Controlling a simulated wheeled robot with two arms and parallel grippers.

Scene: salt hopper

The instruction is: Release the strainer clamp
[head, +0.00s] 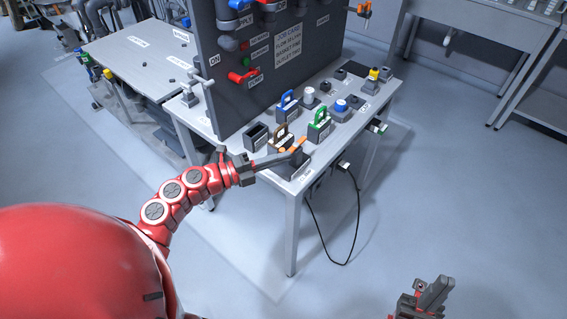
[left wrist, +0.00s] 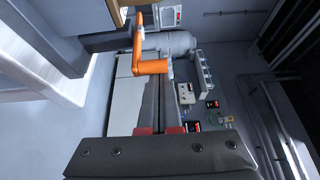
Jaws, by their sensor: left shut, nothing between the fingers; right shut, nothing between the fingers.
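An orange bent lever (head: 300,141), which looks like the strainer clamp's handle, is at the front corner of the grey bench. It shows larger in the left wrist view (left wrist: 152,67), beside a grey cylindrical body (left wrist: 170,42). My left gripper (head: 294,154) is shut and empty, with its fingertips close to the lever. In the left wrist view its fingers (left wrist: 147,85) point towards the lever's lower arm; whether they touch cannot be told. The fingers partly hide the clamp's base in the head view. My right gripper (head: 437,288) is shut and empty, away from the bench over the floor.
Blocks with brown (head: 283,134), blue (head: 288,100) and green (head: 319,121) handles stand on the bench close behind the lever. A dark upright panel (head: 270,60) with valves and labels rises behind. A black cable (head: 357,215) hangs at the bench's right side. Floor on the right is clear.

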